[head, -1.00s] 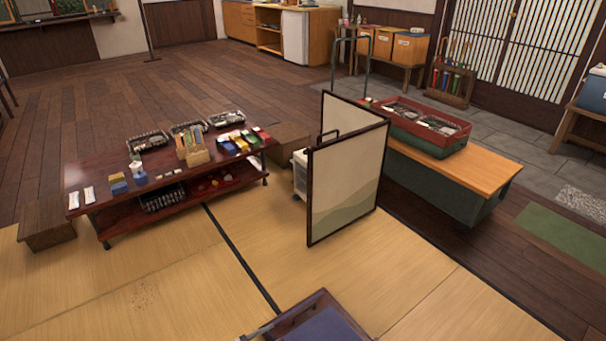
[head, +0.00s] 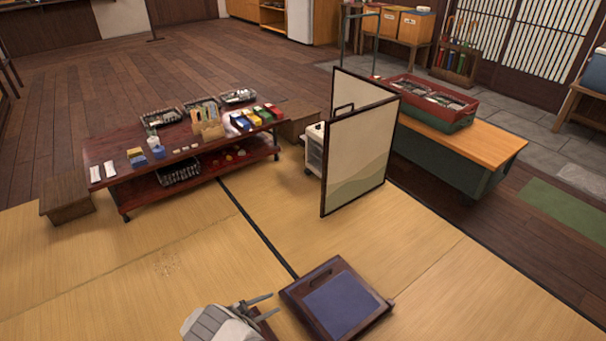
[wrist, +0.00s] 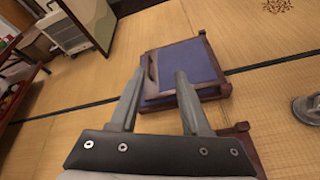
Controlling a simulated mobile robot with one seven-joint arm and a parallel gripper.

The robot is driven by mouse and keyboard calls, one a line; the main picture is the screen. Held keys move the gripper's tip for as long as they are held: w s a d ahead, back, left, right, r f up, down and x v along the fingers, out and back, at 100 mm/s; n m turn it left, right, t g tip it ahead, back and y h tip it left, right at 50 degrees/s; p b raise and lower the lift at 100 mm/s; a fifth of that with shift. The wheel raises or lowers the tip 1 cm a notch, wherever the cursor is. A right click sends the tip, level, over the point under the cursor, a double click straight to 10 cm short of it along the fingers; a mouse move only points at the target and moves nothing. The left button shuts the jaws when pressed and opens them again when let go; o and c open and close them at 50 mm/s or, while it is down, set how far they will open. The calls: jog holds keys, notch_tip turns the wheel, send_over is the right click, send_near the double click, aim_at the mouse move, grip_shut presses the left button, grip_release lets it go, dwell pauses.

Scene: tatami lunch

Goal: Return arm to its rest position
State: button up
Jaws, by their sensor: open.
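My gripper (head: 262,305) shows at the bottom of the head view, over the tatami, just left of a dark wooden tray-like piece with a blue panel (head: 340,306). In the wrist view my gripper (wrist: 160,97) has its two fingers spread with nothing held between them. The blue-panelled piece (wrist: 187,68) lies beyond the fingertips there, and the left part of its near edge is partly hidden by the fingers. Part of another dark wooden piece (wrist: 243,140) shows beside the right finger.
A low dark table (head: 110,150) with boxes and baskets stands at left. A folding screen (head: 355,165) stands in the middle. A bench (head: 490,143) with a red crate (head: 470,108) is behind it. A grey sandal-like object (wrist: 306,108) lies at right. Open tatami (head: 110,285) lies at front left.

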jog(key=w+d+r+m+g, duration=0.1)
jog(key=w+r+m+g, duration=0.15)
jog(key=r, duration=0.65)
jog(key=w+d+r+m+g, duration=0.2)
jog(key=w+r+m, duration=0.15)
jog(key=r, duration=0.55)
jog(key=d+r+m+g+y, duration=0.1)
jog(key=d+r+m+y, duration=0.2)
jog(key=r, duration=0.7)
jog(key=d+r+m+g+y, duration=0.1)
jog(key=d+r+m+g, duration=0.1)
jog(key=d+r, duration=0.5)
jog(key=s+d+r+m+y, duration=0.1)
jog(key=s+d+r+m, duration=0.1)
jog(key=s+d+r, duration=0.3)
jog(key=s+r+m+t+y, duration=0.1)
jog(key=s+r+m+y, duration=0.15)
jog(key=r, duration=0.45)
jog(key=s+d+r+m, duration=0.1)
jog(key=s+d+r, duration=0.2)
jog(key=s+r, duration=0.25)
jog(key=s+d+r+m+t+y, duration=0.1)
jog(key=s+d+r+m+t, duration=0.1)
jog(key=s, duration=0.5)
jog(key=s+d+r+m+t+y, duration=0.2)
jog(key=s, duration=0.6)
notch_tip(320, 180, up, 25)
jog(key=p, duration=2.4)
jog(key=shift+a+p, duration=0.15)
jog(key=shift+p, duration=0.25)
